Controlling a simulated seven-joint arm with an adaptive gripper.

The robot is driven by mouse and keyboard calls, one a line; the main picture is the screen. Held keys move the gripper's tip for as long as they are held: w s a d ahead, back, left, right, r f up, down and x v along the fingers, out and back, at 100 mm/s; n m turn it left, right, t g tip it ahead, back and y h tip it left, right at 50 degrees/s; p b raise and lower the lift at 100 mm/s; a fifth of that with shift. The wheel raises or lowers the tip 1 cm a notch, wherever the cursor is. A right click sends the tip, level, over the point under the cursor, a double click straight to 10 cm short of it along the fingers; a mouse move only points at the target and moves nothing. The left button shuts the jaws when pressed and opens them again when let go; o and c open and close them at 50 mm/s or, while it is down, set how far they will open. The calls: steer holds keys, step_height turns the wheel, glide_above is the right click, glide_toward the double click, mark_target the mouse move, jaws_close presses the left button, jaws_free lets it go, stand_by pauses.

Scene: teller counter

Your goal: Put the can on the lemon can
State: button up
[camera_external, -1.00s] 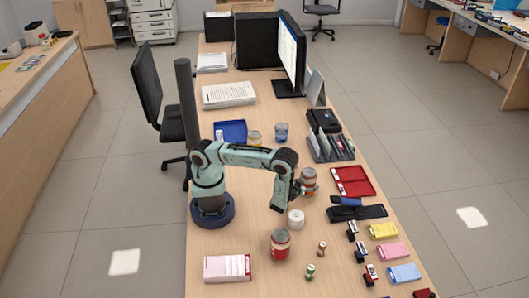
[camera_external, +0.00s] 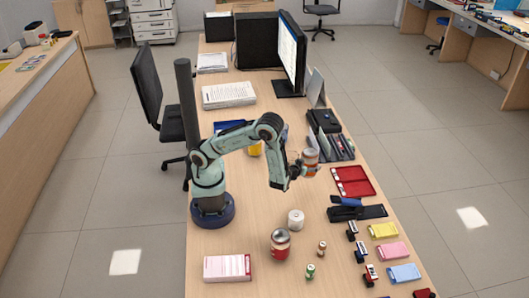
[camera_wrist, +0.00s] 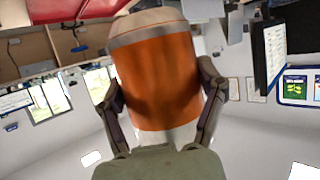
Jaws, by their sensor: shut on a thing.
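A can with an orange label and pale ends (camera_external: 310,160) is held up above the counter at the end of my arm. It fills the middle of the wrist view (camera_wrist: 155,80). My gripper (camera_external: 297,171) is shut on it, with one finger on each side in the wrist view (camera_wrist: 162,103). A yellow can (camera_external: 255,150), which looks like the lemon can, stands by the blue tray, left of my gripper. Another can with a red label (camera_external: 280,243) stands on the front part of the counter.
A blue tray (camera_external: 229,126) lies behind my arm. A file rack (camera_external: 335,146) and a red tray (camera_external: 353,182) are on the right.

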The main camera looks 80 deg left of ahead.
steer(key=s+a+r+n+g+y, duration=0.1)
steer(key=s+a+r+n+g, duration=0.35)
steer(key=s, duration=0.35)
steer(key=s+a+r+n+g+y, duration=0.1)
steer(key=s+a+r+n+g, duration=0.4)
steer(key=s, duration=0.3)
steer(key=s+a+r+n+g+y, duration=0.1)
steer(key=s+a+r+n+g, duration=0.4)
steer(key=s, duration=0.4)
steer(key=shift+m, duration=0.65)
steer(key=w+a+f, duration=0.2)
steer(key=a+f, duration=0.1)
steer(key=a, duration=0.1)
steer(key=w+a+f, duration=0.2)
steer(key=a+f, duration=0.1)
steer(key=a, duration=0.1)
steer(key=w+a+f, duration=0.3)
steer(key=a, duration=0.2)
steer(key=shift+w+a+f, duration=0.1)
steer(key=shift+f, duration=0.05)
steer(key=shift+w+a+f, duration=0.1)
steer(key=shift+f, duration=1.55)
steer(key=shift+f, duration=0.1)
steer(key=o, duration=1.2)
steer(key=shift+f, duration=0.1)
